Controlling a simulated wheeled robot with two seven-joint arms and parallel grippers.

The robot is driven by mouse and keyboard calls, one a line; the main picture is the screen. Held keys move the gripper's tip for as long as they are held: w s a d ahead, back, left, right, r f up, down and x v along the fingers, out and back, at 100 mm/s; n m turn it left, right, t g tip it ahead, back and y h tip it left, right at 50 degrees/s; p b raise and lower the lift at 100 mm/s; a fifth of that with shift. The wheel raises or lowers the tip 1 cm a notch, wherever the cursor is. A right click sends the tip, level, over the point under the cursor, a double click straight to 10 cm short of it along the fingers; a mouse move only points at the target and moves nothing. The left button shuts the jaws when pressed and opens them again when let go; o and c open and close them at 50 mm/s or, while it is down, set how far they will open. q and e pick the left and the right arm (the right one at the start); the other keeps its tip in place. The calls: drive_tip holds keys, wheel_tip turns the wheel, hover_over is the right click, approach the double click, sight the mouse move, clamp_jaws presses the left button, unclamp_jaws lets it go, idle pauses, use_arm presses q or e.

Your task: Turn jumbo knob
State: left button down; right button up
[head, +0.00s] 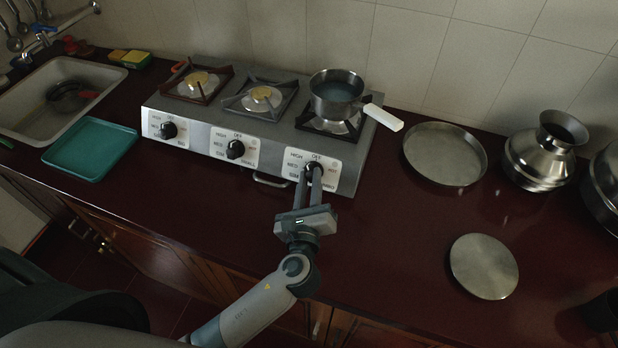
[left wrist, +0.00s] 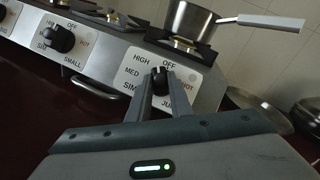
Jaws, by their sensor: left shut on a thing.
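The jumbo knob (head: 313,168) is a black knob on the white panel at the right end of the stove front. My left gripper (head: 310,176) reaches up to it and is shut on it, one finger on each side. In the left wrist view the knob (left wrist: 160,83) sits between the two fingertips (left wrist: 158,80). Labels such as HIGH, OFF, MED and HOT show around it; the fingers partly cover the JUMBO label. My right gripper is not in view.
A steel saucepan (head: 337,92) with a white handle stands on the right burner. The other knobs (head: 235,149) are to the left. A round tray (head: 444,153), metal pot (head: 543,152) and flat disc (head: 484,266) lie to the right. A teal tray (head: 91,149) and sink (head: 52,97) are left.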

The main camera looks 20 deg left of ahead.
use_arm(q)
drive_tip(key=n+y, duration=0.1)
drive_tip(key=n, duration=0.1)
drive_tip(key=n+g+p, duration=0.1)
drive_tip(key=n, duration=0.1)
drive_tip(key=shift+d+r+n+g+y, duration=0.2)
drive_tip(key=shift+n+g+y, duration=0.1)
drive_tip(key=shift+y, duration=0.1)
drive_tip(key=shift+n+g+y+p, duration=0.45)
drive_tip(key=shift+n+p, duration=0.2)
drive_tip(key=shift+n, duration=0.45)
drive_tip(key=c, duration=1.6)
unclamp_jaws()
